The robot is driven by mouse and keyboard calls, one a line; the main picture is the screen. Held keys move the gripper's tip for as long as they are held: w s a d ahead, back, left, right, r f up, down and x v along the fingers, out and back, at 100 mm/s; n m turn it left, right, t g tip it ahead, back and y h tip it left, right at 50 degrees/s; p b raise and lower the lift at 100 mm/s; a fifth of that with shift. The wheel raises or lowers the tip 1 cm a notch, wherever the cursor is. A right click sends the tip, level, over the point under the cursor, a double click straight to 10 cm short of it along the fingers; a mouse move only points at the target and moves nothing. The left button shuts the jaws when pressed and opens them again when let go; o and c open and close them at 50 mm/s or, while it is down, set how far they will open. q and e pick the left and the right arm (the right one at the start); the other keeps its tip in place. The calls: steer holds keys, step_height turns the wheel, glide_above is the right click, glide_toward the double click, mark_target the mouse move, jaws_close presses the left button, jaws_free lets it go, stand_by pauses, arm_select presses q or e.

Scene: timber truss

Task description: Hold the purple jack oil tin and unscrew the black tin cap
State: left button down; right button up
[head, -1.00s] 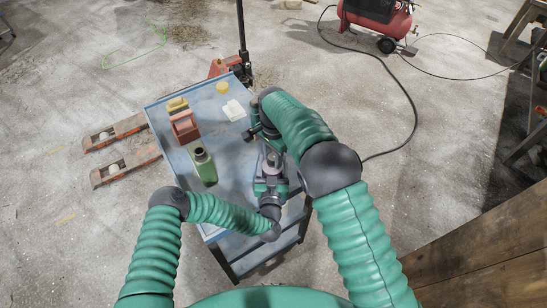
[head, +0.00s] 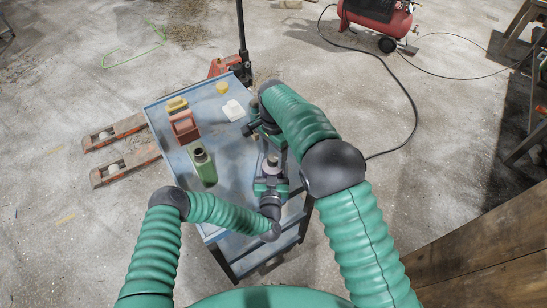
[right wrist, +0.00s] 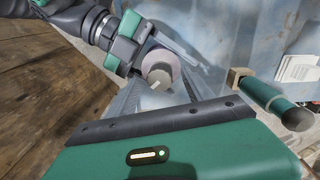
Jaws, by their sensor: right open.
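The purple tin (head: 271,168) is small and pale from above in the head view. It stands over the near right part of the blue cart, in the jaws of my left gripper (head: 270,184).
The blue cart top (head: 226,165) also carries a green bottle (head: 203,166), a reddish-brown box (head: 184,126), a yellow item (head: 177,104), a yellow round piece (head: 222,88) and a white item (head: 233,110). The cart's middle is mostly clear. A pallet jack (head: 125,160) is at the left.

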steer(key=m, duration=0.6)
steer(key=shift+a, duration=0.1)
steer(key=m, duration=0.5)
steer(key=shift+a+m, duration=0.1)
steer(key=shift+m, duration=0.3)
